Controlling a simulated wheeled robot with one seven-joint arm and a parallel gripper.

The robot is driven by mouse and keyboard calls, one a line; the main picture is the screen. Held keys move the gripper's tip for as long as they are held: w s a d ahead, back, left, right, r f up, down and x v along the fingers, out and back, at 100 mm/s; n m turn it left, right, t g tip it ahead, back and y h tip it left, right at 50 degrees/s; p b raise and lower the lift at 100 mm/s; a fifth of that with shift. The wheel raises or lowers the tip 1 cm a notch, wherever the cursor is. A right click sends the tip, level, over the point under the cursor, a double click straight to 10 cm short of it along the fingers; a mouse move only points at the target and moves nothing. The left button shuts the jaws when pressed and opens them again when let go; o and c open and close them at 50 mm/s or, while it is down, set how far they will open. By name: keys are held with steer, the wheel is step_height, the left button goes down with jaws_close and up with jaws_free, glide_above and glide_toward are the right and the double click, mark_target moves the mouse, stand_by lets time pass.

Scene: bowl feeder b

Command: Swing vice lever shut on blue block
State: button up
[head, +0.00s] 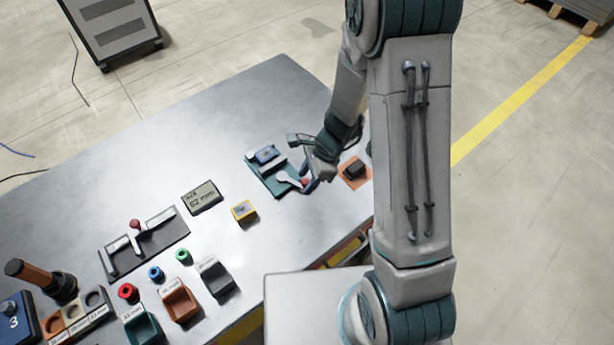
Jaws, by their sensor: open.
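The vice (262,180) is a teal-based fixture toward the right part of the grey table. The blue block (266,154) sits at its far end, by the pale jaw parts. The vice lever (287,178) is a light bar with a red knob, on the near right side of the vice. My gripper (309,183) is open, low over the table at the knob end of the lever. Its fingers are small and partly hidden by the wrist, so I cannot tell whether they touch the knob.
A dark block (355,169) on an orange pad stands just right of my gripper. Left of the vice are a yellow block (243,211), a display (202,197) and a second lever fixture (158,241). Coloured rings and bins (181,303) line the near edge. The far table is clear.

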steer(key=shift+c, duration=0.2)
steer(key=c, duration=0.9)
steer(key=shift+o, duration=0.2)
steer(key=shift+s+a+f+m+b, duration=0.1)
steer(key=shift+m+b, duration=0.2)
steer(key=shift+b, duration=0.05)
steer(key=shift+s+a, duration=0.1)
steer(key=shift+s, duration=0.1)
steer(key=o, duration=0.9)
steer(key=shift+r, duration=0.25)
